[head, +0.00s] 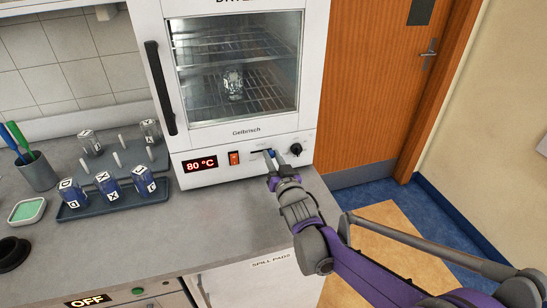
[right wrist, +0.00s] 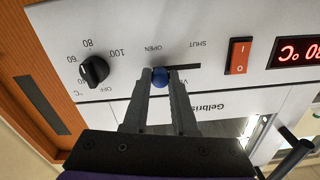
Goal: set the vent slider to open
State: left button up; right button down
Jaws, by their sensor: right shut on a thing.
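The vent slider is a small blue knob (right wrist: 160,77) in a dark slot (right wrist: 187,69) on the white front panel of the oven (head: 240,150). The right wrist view is upside down; there the knob sits at the slot's left end, by the word OPEN, and the bare slot runs towards the word SHUT. In the head view the blue knob (head: 270,153) is partly hidden by my gripper. My right gripper (head: 271,154) is shut on the knob, with a fingertip on either side of it. My left gripper is not in view.
A black temperature dial (head: 296,149) is close to the right of my gripper. A red switch (head: 234,158) and an 80 °C display (head: 200,165) are to its left. The oven door is closed over a glass vessel (head: 233,83). A rack of blue-filled bottles (head: 113,204) stands on the bench.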

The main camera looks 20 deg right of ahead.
jog(key=shift+d, duration=0.15)
jog(key=c, duration=1.1)
grip_release()
jog(key=o, duration=0.4)
jog(key=shift+d, duration=0.2)
jog(key=shift+a, duration=0.1)
jog(key=shift+s, duration=0.2)
jog(key=s, duration=1)
jog(key=shift+s, duration=0.25)
jog(key=shift+d, duration=0.2)
